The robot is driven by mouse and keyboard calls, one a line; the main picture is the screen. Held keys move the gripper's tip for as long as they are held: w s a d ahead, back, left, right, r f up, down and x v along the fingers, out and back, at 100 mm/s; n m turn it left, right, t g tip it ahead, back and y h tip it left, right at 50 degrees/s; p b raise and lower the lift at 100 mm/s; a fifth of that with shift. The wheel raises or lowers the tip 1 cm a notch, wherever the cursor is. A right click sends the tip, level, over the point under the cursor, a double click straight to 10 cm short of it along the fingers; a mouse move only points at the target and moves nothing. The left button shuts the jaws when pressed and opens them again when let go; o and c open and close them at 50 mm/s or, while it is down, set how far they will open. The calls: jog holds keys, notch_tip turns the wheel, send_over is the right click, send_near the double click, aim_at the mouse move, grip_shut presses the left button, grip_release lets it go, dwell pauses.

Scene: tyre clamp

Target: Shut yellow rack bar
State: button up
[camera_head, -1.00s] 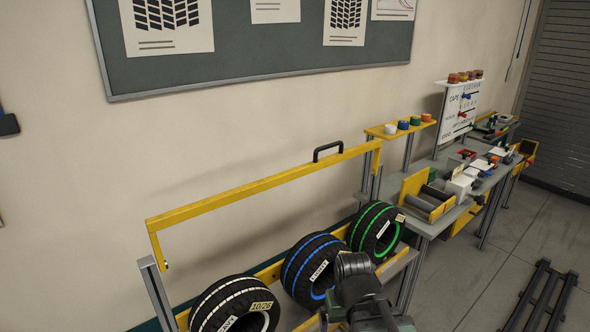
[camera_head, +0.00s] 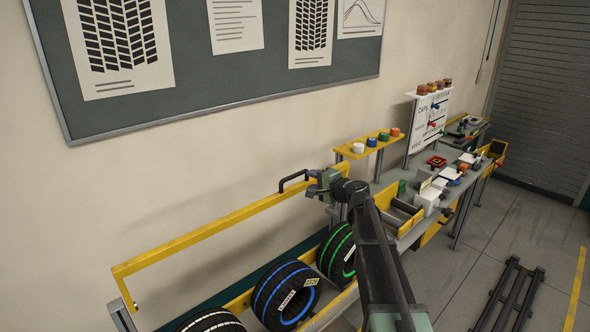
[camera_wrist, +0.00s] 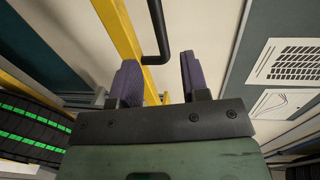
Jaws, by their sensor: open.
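The yellow rack bar (camera_head: 215,230) is raised above the tyres, with open space beneath it. Its black handle (camera_head: 292,180) stands on top near the right end. In the wrist view, the yellow bar (camera_wrist: 120,35) is at upper left and the handle (camera_wrist: 161,30) lines up with the gap between the purple fingers. My gripper (camera_head: 317,187) is close to the right of the handle in the head view. It is open and empty (camera_wrist: 158,68). I cannot tell whether the handle is between the fingertips or just beyond them.
Tyres with blue (camera_head: 285,294), green (camera_head: 337,253) and white (camera_head: 212,322) stripes stand in the rack under the bar. A workbench (camera_head: 415,232) with bins and small parts is to the right. The wall with a dark board (camera_head: 100,118) is behind.

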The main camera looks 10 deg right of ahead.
aim_at(297, 176)
jog(key=b+x, duration=0.1)
jog(key=x, duration=0.9)
jog(key=shift+w+a+f+b, duration=0.1)
jog(key=shift+a+f+b, duration=0.05)
jog(key=shift+a+b, duration=0.3)
grip_shut()
